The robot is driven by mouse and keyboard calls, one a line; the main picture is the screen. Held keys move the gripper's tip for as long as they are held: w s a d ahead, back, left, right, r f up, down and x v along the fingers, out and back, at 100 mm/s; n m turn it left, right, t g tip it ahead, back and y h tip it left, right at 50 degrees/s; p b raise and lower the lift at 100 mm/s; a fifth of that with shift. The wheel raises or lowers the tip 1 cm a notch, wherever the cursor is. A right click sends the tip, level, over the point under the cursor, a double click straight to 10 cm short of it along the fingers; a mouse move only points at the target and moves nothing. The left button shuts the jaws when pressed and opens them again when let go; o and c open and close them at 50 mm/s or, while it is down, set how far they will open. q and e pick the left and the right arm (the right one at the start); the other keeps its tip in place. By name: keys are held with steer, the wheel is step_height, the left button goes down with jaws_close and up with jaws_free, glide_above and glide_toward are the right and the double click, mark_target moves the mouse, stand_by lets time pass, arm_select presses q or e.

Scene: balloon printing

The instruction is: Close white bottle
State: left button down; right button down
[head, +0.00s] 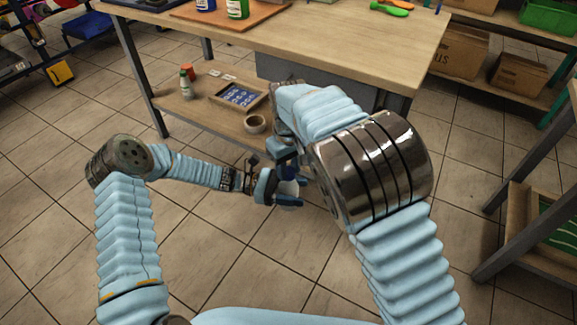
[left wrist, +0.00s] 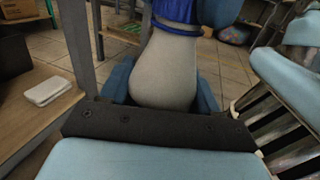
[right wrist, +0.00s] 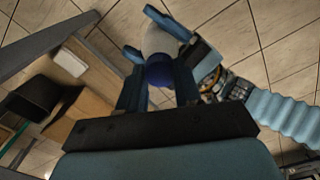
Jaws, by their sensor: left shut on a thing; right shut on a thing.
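The white bottle (left wrist: 166,72) is held between the blue fingers of my left gripper (left wrist: 160,90), below the edge of the tall table. It also shows partly in the head view (head: 290,187). A blue cap (right wrist: 160,73) is at the neck end of the bottle, held between the fingers of my right gripper (right wrist: 160,88). In the left wrist view, blue shows around the narrow neck of the bottle. I cannot tell whether the cap is fully seated. In the head view, my right arm hides most of its gripper and the cap.
A wooden workbench (head: 330,40) stands ahead. Its lower shelf (head: 200,120) carries a small white-green bottle (head: 186,84), a tray (head: 240,93) and a tape roll (head: 255,123). Another table (head: 515,205) stands at the right. The tiled floor around the arms is clear.

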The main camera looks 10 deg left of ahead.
steer(key=m, duration=1.1)
steer(key=c, duration=0.7)
jaws_free()
step_height(320, 180, up, 12)
steer(key=shift+f, duration=0.1)
